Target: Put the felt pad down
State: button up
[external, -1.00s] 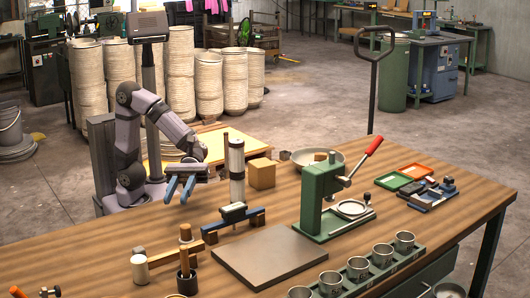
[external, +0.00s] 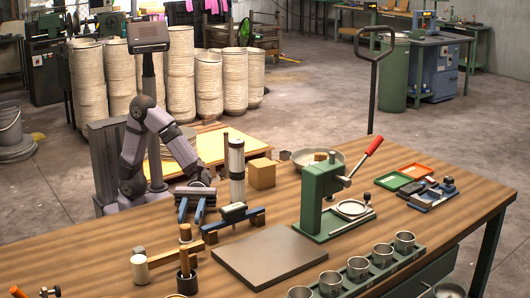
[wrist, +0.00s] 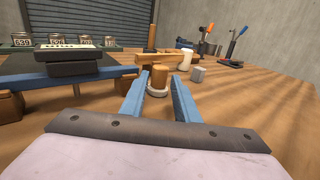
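The felt pad appears to be the pale disc with a wooden handle (external: 186,233), upright on the table beside a wooden bar. In the wrist view the felt pad (wrist: 158,91) shows between my two blue fingers, near their tips. My gripper (external: 189,223) is open and pointed down toward the table, just behind the pad. In the wrist view my gripper (wrist: 158,78) has clear gaps on both sides of the handle. I cannot tell whether the pad lies between the tips or just beyond them.
The wooden bar (external: 170,255) lies close beyond the pad. A white cylinder (external: 140,266) and a dark pot with a handle (external: 187,281) stand near it. A blue-barred stand (external: 235,213) is close on the right, with a grey plate (external: 270,258) beyond.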

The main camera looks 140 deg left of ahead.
aim_at(187, 225)
jog(key=shift+x, duration=0.8)
jog(key=shift+d+r, duration=0.1)
jog(key=shift+r, duration=0.05)
jog(key=shift+x, duration=2.85)
grip_shut()
